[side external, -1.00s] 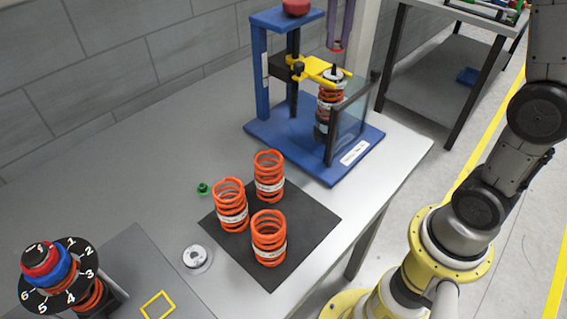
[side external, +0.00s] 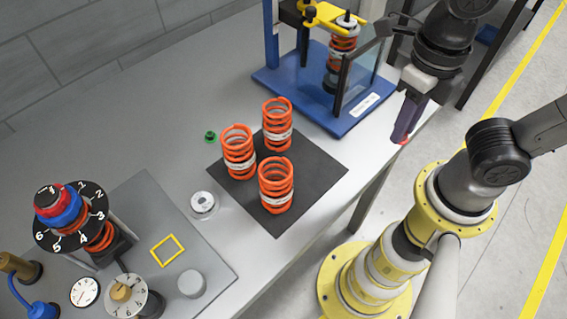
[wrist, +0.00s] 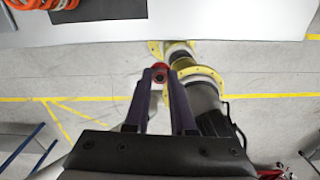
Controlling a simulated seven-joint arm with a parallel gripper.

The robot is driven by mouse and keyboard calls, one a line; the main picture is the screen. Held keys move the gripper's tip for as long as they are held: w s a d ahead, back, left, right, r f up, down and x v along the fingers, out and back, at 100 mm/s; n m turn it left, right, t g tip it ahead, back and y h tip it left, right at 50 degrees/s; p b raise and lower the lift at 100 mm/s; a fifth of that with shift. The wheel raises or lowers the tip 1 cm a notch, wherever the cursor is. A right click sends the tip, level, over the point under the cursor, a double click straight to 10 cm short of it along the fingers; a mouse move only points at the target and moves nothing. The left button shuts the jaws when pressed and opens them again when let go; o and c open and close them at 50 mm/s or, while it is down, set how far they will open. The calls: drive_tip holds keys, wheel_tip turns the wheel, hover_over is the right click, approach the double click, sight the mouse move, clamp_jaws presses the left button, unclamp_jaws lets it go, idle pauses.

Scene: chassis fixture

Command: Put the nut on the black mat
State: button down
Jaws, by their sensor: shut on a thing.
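The nut is a small red ring (wrist: 159,71) pinched between the two purple fingertips of my gripper (wrist: 160,77) in the wrist view. In the side view a red bit of the nut (side external: 403,142) shows below the purple fingers of my gripper (side external: 406,128), which point down. My gripper is raised near the table's right edge, right of the black mat and apart from it. The black mat (side external: 318,172) lies flat on the grey table. Three orange springs stand on its left and middle part; its right part is bare.
The springs (side external: 277,185) are tall. A blue press stand (side external: 300,88) with a clear shield (side external: 362,80) stands behind the mat. A green nut-like piece (side external: 210,136) and a white round part (side external: 203,204) lie left of the mat. A dial fixture (side external: 70,215) stands front left.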

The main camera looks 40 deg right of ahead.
drive_tip(key=w+a+f, duration=0.4)
drive_tip(key=w+a, duration=0.1)
drive_tip(key=w, duration=0.2)
hover_over(312, 170)
drive_tip(key=f, duration=0.5)
drive_tip(key=shift+s+d+f, duration=0.1)
drive_tip(key=shift+s+d, duration=0.1)
drive_tip(key=shift+s, duration=0.05)
drive_tip(key=shift+w+f, duration=0.1)
drive_tip(key=shift+f, duration=0.1)
drive_tip(key=shift+w+a+f, duration=0.15)
drive_tip(key=shift+f, duration=1.55)
drive_tip(key=shift+f, duration=0.15)
drive_tip(key=c, duration=0.8)
unclamp_jaws()
drive_tip(key=shift+o, duration=0.2)
